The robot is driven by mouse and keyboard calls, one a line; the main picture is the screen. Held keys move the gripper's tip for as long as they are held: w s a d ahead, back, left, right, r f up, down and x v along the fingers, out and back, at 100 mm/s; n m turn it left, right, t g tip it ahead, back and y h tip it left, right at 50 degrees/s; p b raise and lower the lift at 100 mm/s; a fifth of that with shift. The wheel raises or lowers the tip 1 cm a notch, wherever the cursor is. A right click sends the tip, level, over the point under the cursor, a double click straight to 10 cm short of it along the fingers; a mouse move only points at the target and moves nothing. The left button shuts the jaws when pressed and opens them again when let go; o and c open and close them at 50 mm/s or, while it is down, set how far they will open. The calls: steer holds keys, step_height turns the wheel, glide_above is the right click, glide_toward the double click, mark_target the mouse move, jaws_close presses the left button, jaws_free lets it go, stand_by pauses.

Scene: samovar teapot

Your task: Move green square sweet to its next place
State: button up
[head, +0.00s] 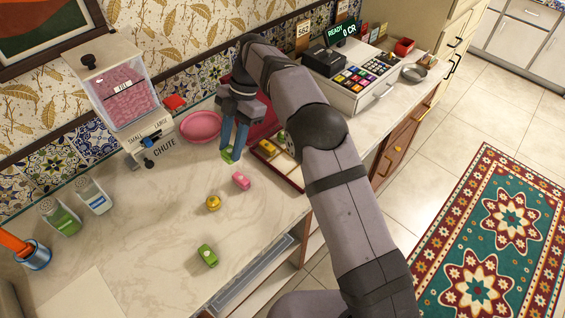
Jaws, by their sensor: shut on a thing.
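My gripper (231,157) points down over the counter with its blue fingers shut on a small green sweet (227,154). The fingers partly hide this sweet, so I cannot tell if it is square or if it touches the counter. Another green sweet (207,255) lies alone near the front of the counter. A yellow round sweet (213,203) and a pink sweet (241,181) lie between them. A red-rimmed tray (292,183) with compartments is just right of my gripper, with a yellow piece (268,147) in it. My arm hides part of the tray.
A pink bowl (200,127) stands behind left of my gripper. A dispenser marked CHUTE (120,90) and two shakers (93,195) stand along the wall. A cash register (350,80) is at the back right. The counter front left is mostly clear.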

steer(key=w+d, duration=0.3)
steer(key=d, duration=0.4)
steer(key=w+d, duration=0.4)
steer(key=d, duration=0.3)
steer(key=shift+s+d+f+p, duration=0.15)
steer(key=shift+f+p, duration=0.35)
steer(key=shift+f, duration=2.25)
steer(key=shift+s+f+p, duration=0.1)
steer(key=shift+f+p, duration=0.4)
steer(key=shift+f, duration=2.2)
steer(key=shift+f, duration=0.2)
steer(key=o, duration=1)
steer(key=shift+r, duration=0.1)
steer(key=shift+b+v, duration=0.65)
steer(key=shift+v, duration=1.45)
